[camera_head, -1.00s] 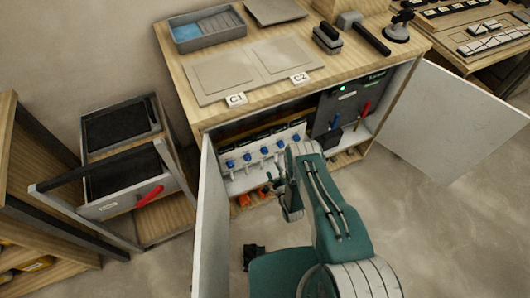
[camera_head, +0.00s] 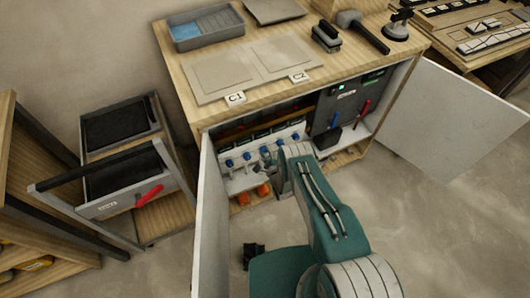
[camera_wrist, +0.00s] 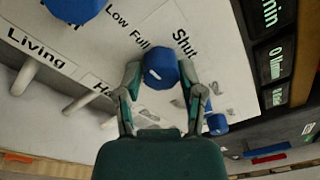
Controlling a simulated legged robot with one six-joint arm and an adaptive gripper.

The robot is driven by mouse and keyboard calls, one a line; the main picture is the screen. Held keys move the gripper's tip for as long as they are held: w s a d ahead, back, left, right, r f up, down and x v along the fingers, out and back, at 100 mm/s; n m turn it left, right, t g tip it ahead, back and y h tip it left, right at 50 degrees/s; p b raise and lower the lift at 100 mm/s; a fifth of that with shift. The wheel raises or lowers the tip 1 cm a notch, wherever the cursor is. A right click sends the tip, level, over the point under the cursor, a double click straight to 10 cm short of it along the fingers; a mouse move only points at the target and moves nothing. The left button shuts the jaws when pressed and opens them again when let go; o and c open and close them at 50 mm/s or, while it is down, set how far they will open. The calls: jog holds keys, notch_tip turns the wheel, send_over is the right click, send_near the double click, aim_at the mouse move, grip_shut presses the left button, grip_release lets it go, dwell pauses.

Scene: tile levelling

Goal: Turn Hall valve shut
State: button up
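In the wrist view a blue valve knob (camera_wrist: 161,70) with a white mark sits between the two fingertips of my gripper (camera_wrist: 161,82). The words Low, Full and Shut are printed on the white panel (camera_wrist: 215,50) around it. A label starting "Ha" (camera_wrist: 100,88) is partly hidden by the left finger. Whether the fingers press on the knob or only stand beside it cannot be told. In the head view my gripper (camera_head: 270,160) reaches into the open cabinet (camera_head: 205,120) at the row of blue knobs (camera_head: 247,156).
Another blue knob (camera_wrist: 75,8) is at upper left, near the Living label (camera_wrist: 35,50); a further one (camera_wrist: 217,124) is close to the right finger. A blue handle (camera_head: 335,119) and red handle (camera_head: 365,106) are farther right. Open doors (camera_head: 208,215) (camera_head: 455,125) flank the cabinet.

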grip_shut()
jog(key=shift+n, duration=0.3)
